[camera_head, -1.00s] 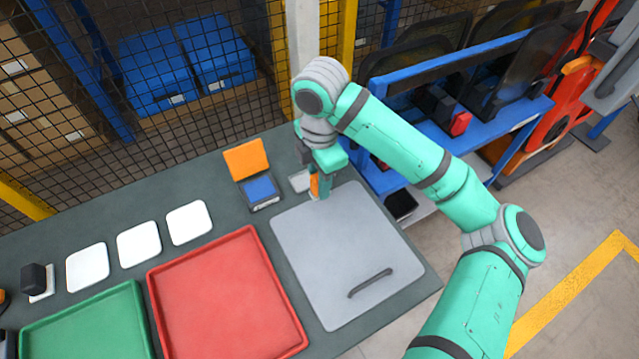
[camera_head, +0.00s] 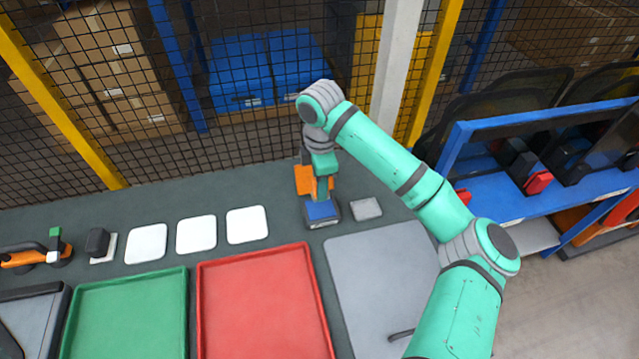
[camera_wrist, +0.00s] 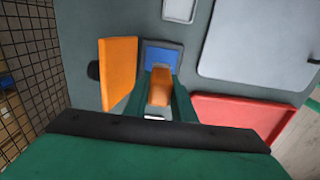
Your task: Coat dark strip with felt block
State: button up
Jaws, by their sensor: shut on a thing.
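My gripper (camera_head: 322,190) is shut on an orange block (camera_wrist: 160,86), seen between the fingers in the wrist view. The block's underside is hidden. It is over or at the blue pad (camera_head: 321,210) of a dark box with a raised orange lid (camera_head: 303,178); I cannot tell whether it touches. The pad also shows in the wrist view (camera_wrist: 162,57), beside the lid (camera_wrist: 118,75). The dark strip (camera_head: 401,335) lies on the grey panel (camera_head: 365,262), partly hidden by my arm. In the wrist view the strip (camera_wrist: 314,61) is at the right edge.
A small grey tray (camera_head: 366,209) stands empty right of the pad box. A red tray (camera_head: 262,315) and a green tray (camera_head: 128,320) lie in front. Several white tiles (camera_head: 196,234) lie to the left. A mesh fence (camera_head: 240,130) stands behind the table.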

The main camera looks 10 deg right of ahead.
jog(key=shift+f, duration=2.15)
jog(key=shift+w, duration=0.1)
jog(key=shift+a, duration=0.1)
jog(key=shift+d+f, duration=0.15)
jog(key=shift+d, duration=0.1)
jog(key=shift+a+f, duration=0.15)
jog(key=shift+f, duration=0.1)
jog(key=shift+w+f, duration=0.1)
